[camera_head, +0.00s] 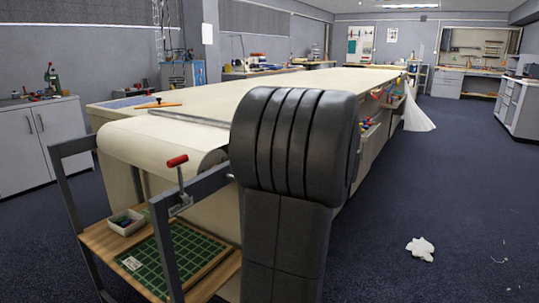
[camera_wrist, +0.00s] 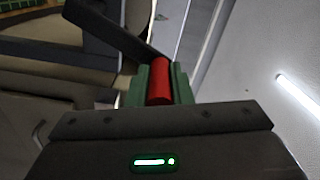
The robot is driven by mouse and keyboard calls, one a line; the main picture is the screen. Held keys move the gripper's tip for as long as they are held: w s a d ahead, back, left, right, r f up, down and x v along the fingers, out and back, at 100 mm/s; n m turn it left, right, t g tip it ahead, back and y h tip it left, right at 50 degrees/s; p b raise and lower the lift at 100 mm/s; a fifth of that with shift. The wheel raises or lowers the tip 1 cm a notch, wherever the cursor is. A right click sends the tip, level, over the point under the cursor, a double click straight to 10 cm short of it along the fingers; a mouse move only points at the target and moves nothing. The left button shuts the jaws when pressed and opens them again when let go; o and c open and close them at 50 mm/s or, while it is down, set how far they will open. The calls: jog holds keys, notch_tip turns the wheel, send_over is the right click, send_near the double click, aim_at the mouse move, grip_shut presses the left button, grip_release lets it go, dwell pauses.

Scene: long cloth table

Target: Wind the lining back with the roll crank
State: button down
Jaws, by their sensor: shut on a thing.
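My gripper (camera_wrist: 161,92) is shut on a red cylindrical handle (camera_wrist: 160,80), held between its green jaw pads in the wrist view. A dark bar (camera_wrist: 118,32) reaches toward the handle from upper left. In the head view my arm's dark links hide my gripper and the right end of the roll. The cream lining (camera_head: 155,138) curves over the table's near end onto a roll (camera_head: 205,163). A grey axle runs from the roll's end behind my arm.
A metal bar (camera_head: 190,117) lies across the lining, with an orange-handled tool (camera_head: 158,104) beyond it. A low shelf (camera_head: 105,240) holds a white box (camera_head: 125,222) and a green cutting mat (camera_head: 180,258). White crumpled cloth (camera_head: 421,248) lies on the open floor at right.

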jog(key=shift+s+a+r, duration=0.25)
jog(key=shift+s+a, duration=0.3)
jog(key=shift+s, duration=0.2)
jog(key=shift+s+a+r, duration=0.25)
jog(key=shift+s+a, duration=0.3)
jog(key=shift+s, duration=0.15)
jog(key=c, duration=1.3)
grip_release()
jog(key=shift+s, duration=0.1)
jog(key=p+v, duration=0.3)
jog(key=v, duration=1)
jog(key=shift+s+d, duration=0.25)
jog(key=shift+d, duration=0.05)
jog(key=shift+a, duration=0.1)
jog(key=b+x, duration=0.3)
jog(key=x, duration=1)
jog(key=shift+w+a, duration=0.25)
jog(key=shift+w, duration=0.05)
